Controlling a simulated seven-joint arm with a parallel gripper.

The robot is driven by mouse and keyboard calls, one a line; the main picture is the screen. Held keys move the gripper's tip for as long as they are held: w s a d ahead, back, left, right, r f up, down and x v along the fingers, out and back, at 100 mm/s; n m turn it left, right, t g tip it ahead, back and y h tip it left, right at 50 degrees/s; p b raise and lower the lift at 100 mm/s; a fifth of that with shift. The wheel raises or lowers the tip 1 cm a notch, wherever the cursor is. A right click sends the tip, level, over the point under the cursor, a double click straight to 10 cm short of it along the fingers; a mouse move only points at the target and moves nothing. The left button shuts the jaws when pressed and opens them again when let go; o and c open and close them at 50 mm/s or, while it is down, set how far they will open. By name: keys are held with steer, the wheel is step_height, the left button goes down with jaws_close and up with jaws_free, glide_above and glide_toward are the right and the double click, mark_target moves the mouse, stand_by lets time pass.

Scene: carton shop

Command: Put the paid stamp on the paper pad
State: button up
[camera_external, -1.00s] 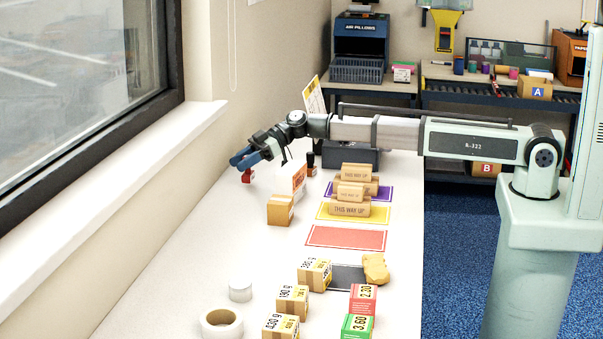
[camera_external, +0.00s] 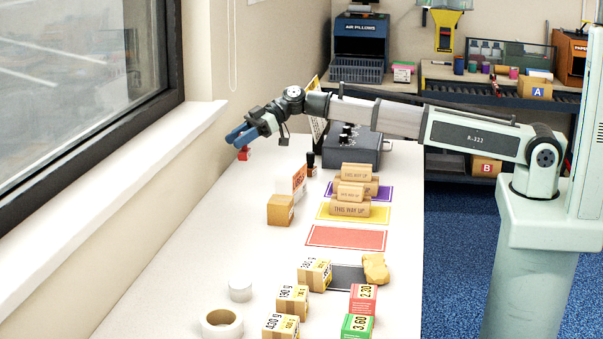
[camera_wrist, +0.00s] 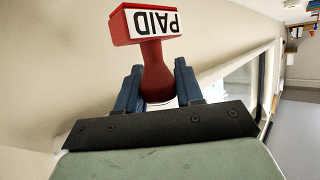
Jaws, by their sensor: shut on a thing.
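My gripper (camera_external: 233,138) is over the far left of the white table, near the wall. It is shut on the red paid stamp (camera_external: 244,154), which hangs below the fingers, apart from the table. I cannot pick out the paper pad for certain. A small pale shape (camera_external: 284,185) shows behind a cardboard box, partly hidden.
A dark grey unit with knobs (camera_external: 352,150) stands at the back.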

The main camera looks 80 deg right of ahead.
steer(key=s+a+r+n+g+y, duration=0.15)
steer(key=s+a, duration=0.35)
steer(key=a, duration=0.6)
steer(key=s+a+r+n+g+y, duration=0.1)
steer(key=s+a+n+g, duration=0.1)
steer(key=s+a, duration=0.65)
steer(key=s+a+r+n+g+y, duration=0.1)
steer(key=s+a+n+g, duration=0.15)
steer(key=a, duration=1.15)
steer(key=n+g, duration=0.7)
steer(key=g, duration=0.1)
glide_above(378, 266)
steer(key=shift+h, duration=0.35)
steer(key=shift+f, duration=4.85)
steer(key=shift+f, duration=0.1)
